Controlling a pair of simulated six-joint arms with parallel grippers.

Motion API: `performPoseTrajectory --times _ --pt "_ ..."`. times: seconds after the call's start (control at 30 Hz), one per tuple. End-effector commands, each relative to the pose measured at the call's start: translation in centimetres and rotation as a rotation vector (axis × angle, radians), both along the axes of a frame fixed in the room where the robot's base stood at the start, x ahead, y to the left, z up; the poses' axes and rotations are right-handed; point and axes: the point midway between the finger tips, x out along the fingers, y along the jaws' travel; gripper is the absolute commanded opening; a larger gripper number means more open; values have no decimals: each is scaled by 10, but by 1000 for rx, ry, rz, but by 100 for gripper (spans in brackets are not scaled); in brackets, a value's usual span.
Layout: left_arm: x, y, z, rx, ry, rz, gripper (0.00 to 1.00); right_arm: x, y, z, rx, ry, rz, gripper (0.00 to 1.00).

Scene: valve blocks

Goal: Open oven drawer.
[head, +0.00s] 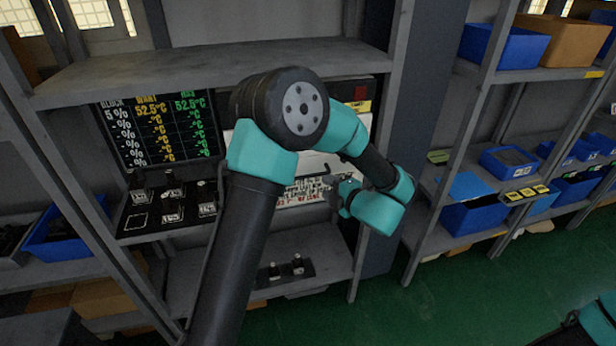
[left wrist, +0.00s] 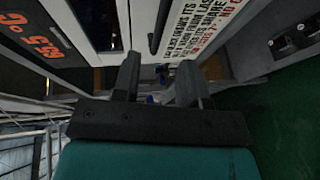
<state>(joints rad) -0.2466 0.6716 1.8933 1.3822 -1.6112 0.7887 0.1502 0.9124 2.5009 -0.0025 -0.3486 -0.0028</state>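The oven stands on the shelf behind my left arm in the head view, and its pale front (head: 312,165) is partly hidden. A white label with black and red print (head: 303,191) is on its lower front; the label also shows in the left wrist view (left wrist: 198,28). My left gripper (head: 338,190) is close to this front. In the left wrist view its two fingers (left wrist: 158,82) are apart with nothing between them. A dark bar, seemingly a handle (left wrist: 160,28), lies just beyond the fingertips; contact cannot be told. The right gripper is out of view.
A black display panel (head: 160,130) and a tray of small valve blocks (head: 170,205) are left of the oven. A grey upright (head: 415,110) stands at its right, then shelves with blue bins (head: 510,160). More small blocks (head: 285,268) sit on the lower shelf. Green floor (head: 450,300) is clear.

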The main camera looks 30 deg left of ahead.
Motion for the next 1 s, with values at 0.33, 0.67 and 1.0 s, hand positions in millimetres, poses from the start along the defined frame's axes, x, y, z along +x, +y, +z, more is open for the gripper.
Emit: performPoseTrajectory --times 0.33,0.67,1.0 --pt "22 56 -12 0 1 4 39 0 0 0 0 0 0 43" --pt "36 89 -19 1 1 2 39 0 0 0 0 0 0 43" --pt "37 92 -19 0 1 0 38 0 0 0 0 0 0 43"
